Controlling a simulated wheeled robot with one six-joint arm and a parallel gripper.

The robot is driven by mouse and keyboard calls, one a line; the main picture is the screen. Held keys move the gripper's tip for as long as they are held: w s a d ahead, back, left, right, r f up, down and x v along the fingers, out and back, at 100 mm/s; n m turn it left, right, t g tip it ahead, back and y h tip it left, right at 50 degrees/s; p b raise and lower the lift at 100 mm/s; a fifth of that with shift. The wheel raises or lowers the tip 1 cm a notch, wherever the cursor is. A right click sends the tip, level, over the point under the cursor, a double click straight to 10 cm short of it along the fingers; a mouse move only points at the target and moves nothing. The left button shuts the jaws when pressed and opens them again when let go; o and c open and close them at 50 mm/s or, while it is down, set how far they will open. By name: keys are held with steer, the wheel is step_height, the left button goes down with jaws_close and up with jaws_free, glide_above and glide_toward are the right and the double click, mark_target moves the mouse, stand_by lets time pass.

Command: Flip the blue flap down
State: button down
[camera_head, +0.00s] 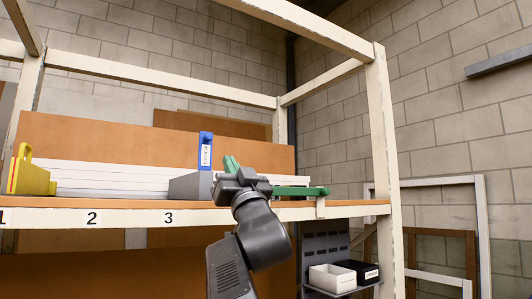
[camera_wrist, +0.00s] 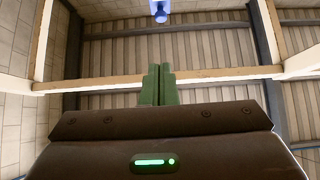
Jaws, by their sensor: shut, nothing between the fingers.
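The blue flap (camera_head: 206,152) stands upright on the shelf above the label 3, with a white label on its face. A grey block (camera_head: 190,187) is at its foot. My gripper (camera_head: 230,162) is just right of the flap in the head view, with its green fingers shut and empty. A small gap shows between fingers and flap in the picture; the depth between them is hard to tell. In the wrist view the shut fingers (camera_wrist: 157,84) point up toward the ceiling. A blue and pale piece (camera_wrist: 160,11) shows at the top edge there; I cannot tell if it is the flap.
A yellow piece (camera_head: 32,176) stands at the left end of the shelf (camera_head: 130,217). A green bar (camera_head: 302,191) lies flat at the right. White rails (camera_head: 115,174) run behind. A cream post (camera_head: 382,150) stands at the right; boxes (camera_head: 333,278) sit lower.

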mark_target(207, 150)
steer(key=shift+s+r, duration=0.2)
steer(key=shift+r, duration=0.1)
steer(key=w+a+f+p+x, duration=0.1)
steer(key=p+x, duration=0.5)
steer(key=x, duration=0.7)
steer(key=shift+w+f, duration=0.2)
steer(key=shift+f, duration=0.25)
